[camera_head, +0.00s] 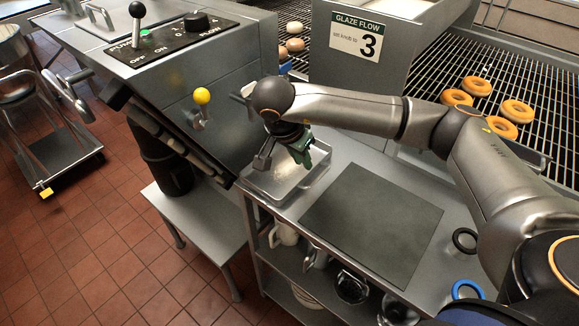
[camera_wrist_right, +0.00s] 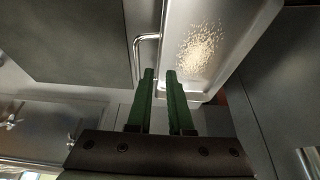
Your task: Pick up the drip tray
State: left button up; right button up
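The drip tray is a shallow metal tray (camera_head: 275,187) on the left end of the steel counter, under the machine's edge. In the right wrist view the tray (camera_wrist_right: 240,55) shows pale crumbs on its floor and a bent bar handle (camera_wrist_right: 137,55) on its left side. My right gripper (camera_head: 304,152) hangs above the tray, pointing down, and hides part of it. In the wrist view its green fingers (camera_wrist_right: 159,75) are apart, with the tray's side wall seen between them and the handle just left of the left fingertip. Contact cannot be told. My left gripper is not in view.
A dark mat (camera_head: 372,222) lies on the counter right of the tray. The glazing machine with a yellow-knobbed lever (camera_head: 202,96) stands behind left. A lower bench (camera_head: 195,225) and a wheeled cart (camera_head: 65,150) are left. Donuts (camera_head: 475,86) lie on the wire rack behind my right arm.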

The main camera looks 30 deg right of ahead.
aim_at(308, 173)
jog(key=x, duration=0.6)
jog(key=shift+s, duration=0.2)
grip_shut()
jog(key=shift+a, duration=0.1)
dwell(1.1)
